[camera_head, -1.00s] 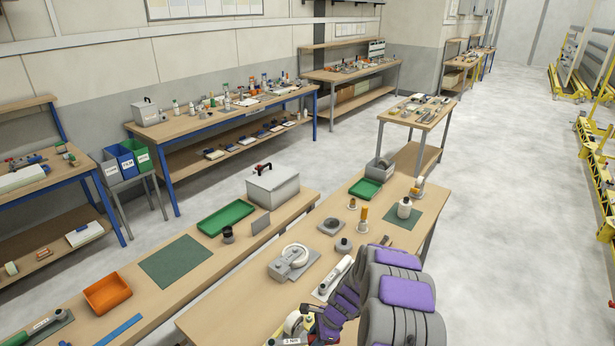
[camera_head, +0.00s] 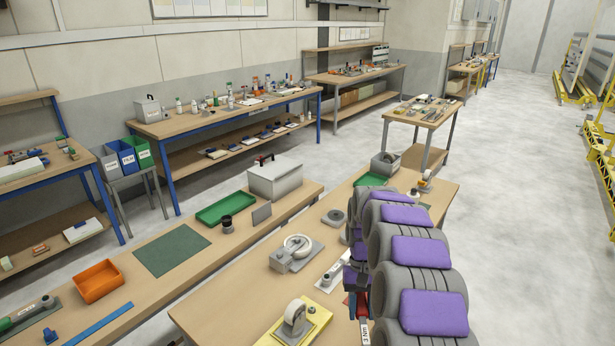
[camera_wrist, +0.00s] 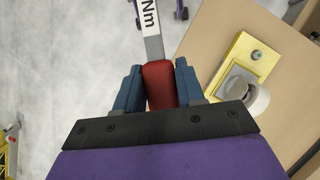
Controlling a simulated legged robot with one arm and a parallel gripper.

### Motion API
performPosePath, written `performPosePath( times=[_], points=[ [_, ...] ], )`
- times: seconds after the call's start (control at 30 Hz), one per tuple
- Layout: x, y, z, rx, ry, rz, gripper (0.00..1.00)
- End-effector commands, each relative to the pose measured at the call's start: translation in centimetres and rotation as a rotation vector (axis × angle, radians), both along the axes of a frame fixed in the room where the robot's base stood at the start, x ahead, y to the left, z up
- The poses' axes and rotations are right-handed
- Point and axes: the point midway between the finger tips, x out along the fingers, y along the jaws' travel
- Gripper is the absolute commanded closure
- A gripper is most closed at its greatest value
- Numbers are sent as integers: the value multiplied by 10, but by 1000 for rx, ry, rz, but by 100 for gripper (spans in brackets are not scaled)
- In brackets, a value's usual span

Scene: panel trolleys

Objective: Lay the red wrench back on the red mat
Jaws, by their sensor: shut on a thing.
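The red wrench (camera_wrist: 158,82) has a red grip and a grey shaft with a white "Nm" label. In the wrist view my gripper (camera_wrist: 157,90) is shut on the red grip between its two blue fingers. The shaft runs out of the top of the frame, so its far end is hidden. Pale floor shows beneath the wrench, beside the bench edge. In the head view the wrench (camera_head: 362,308) hangs below my gripper, with its label near the bottom edge.
A yellow plate (camera_head: 318,321) with a grey holder and pale roll stands on the near bench (camera_head: 225,303). A grey fixture with a white ring (camera_head: 294,254) and a white-handled tool (camera_head: 334,271) lie behind it. My arm hides the bench's right part.

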Motion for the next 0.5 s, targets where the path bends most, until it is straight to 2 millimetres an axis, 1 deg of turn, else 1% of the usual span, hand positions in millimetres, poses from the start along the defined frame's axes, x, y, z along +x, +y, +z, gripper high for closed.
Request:
performPosePath(
  times=[0.13, 0.37, 0.5],
  points=[
    [-2, -4, 4, 1, 2, 26, 100],
    [-2, -4, 5, 1, 2, 25, 100],
    [-2, -4, 9, 2, 1, 25, 100]
  ],
)
